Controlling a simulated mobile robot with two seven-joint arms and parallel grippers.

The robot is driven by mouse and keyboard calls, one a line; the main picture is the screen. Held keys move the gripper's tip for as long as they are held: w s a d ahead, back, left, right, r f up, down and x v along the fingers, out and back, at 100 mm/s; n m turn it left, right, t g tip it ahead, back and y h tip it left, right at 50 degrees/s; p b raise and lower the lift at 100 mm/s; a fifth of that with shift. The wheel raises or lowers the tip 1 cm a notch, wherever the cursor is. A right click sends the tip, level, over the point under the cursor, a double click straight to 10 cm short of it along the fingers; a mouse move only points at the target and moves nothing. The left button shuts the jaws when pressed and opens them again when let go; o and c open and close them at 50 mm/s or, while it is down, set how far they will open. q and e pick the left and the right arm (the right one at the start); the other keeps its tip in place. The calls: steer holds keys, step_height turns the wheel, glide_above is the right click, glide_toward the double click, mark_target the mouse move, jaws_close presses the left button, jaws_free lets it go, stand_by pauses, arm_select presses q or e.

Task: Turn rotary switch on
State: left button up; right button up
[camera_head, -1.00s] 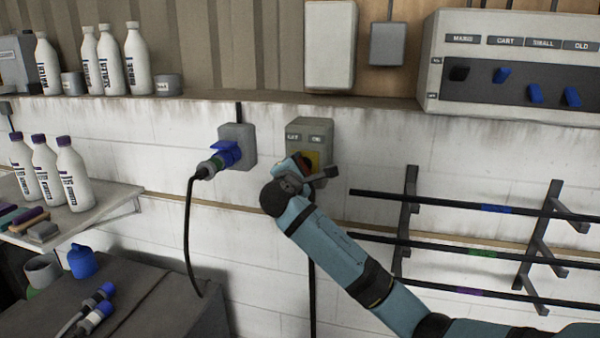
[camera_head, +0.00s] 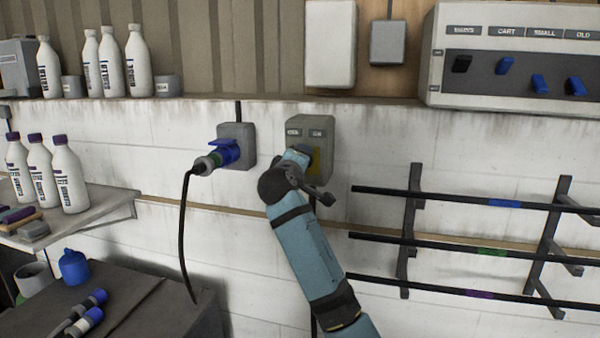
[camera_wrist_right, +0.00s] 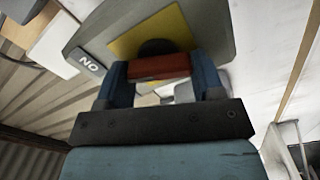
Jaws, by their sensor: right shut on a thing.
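The rotary switch box (camera_head: 322,130) is grey with two labels at its top and a yellow plate, mounted on the white wall. My right arm reaches up to it and its hand covers most of the plate in the head view. In the right wrist view, my right gripper (camera_wrist_right: 162,72) is shut on the red switch handle (camera_wrist_right: 160,66), one finger on each side. The yellow plate (camera_wrist_right: 150,35) and an "ON" label (camera_wrist_right: 88,62) show behind the handle on the box. My left gripper is not in view.
A rack of black rods (camera_head: 450,198) is to the right. A panel with several levers (camera_head: 520,65) is at upper right. Bottles (camera_head: 68,180) stand on shelves at left.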

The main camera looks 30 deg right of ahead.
steer(key=shift+f+m+b, duration=0.15)
steer(key=shift+m+b, duration=0.3)
steer(key=shift+m, duration=0.35)
steer(key=shift+m+b, duration=0.7)
steer(key=shift+m, duration=0.5)
steer(key=shift+r, duration=0.2)
steer(key=o, duration=0.9)
steer(key=shift+s, duration=0.1)
